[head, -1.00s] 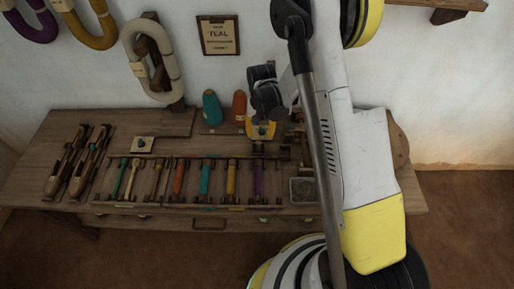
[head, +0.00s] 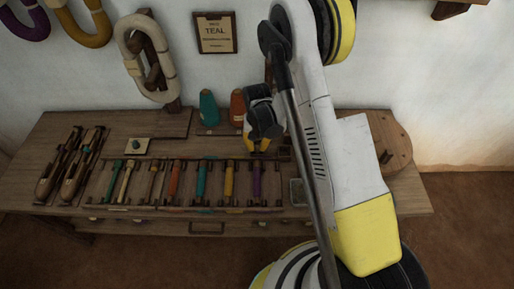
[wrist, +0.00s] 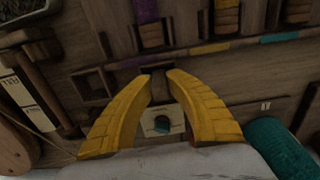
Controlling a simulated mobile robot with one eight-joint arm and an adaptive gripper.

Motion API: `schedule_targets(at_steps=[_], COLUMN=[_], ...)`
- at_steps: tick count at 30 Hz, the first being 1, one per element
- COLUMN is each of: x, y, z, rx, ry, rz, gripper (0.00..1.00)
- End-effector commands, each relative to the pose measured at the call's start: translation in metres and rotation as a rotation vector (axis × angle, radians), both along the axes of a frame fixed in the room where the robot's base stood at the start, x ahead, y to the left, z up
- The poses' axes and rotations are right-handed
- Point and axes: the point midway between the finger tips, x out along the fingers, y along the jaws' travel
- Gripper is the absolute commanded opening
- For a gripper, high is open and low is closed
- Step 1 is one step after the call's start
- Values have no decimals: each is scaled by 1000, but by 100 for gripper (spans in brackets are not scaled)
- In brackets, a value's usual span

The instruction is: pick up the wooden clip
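My gripper (wrist: 160,76) shows in the wrist view as two curved yellow fingers with a narrow gap between their tips. A small dark wooden piece (wrist: 158,88) shows in that gap, at or just beyond the tips. It looks like the wooden clip, but it is dim and I cannot tell whether the fingers touch it. In the head view my gripper (head: 258,146) is low over the back right part of the bench (head: 60,131), in front of the orange cone (head: 238,107). The clip cannot be made out there, behind my gripper and arm.
A row of coloured bobbins (head: 202,180) lies along the bench front. Two shuttles (head: 82,165) lie at left. A teal cone (head: 209,107) stands near my gripper and also shows in the wrist view (wrist: 275,150). A pale card (wrist: 162,122) lies between the fingers' lower parts.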

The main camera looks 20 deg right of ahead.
Motion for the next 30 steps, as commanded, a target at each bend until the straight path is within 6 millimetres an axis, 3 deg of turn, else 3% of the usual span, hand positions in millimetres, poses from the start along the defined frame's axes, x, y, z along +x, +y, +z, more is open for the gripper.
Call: schedule_targets(at_steps=[13, 21, 30], x=[0, 0, -37], y=[0, 0, -57], z=[5, 44, 84], rx=[0, 0, 0], ry=[0, 0, 0], rz=[0, 0, -5], gripper=[1, 1, 1])
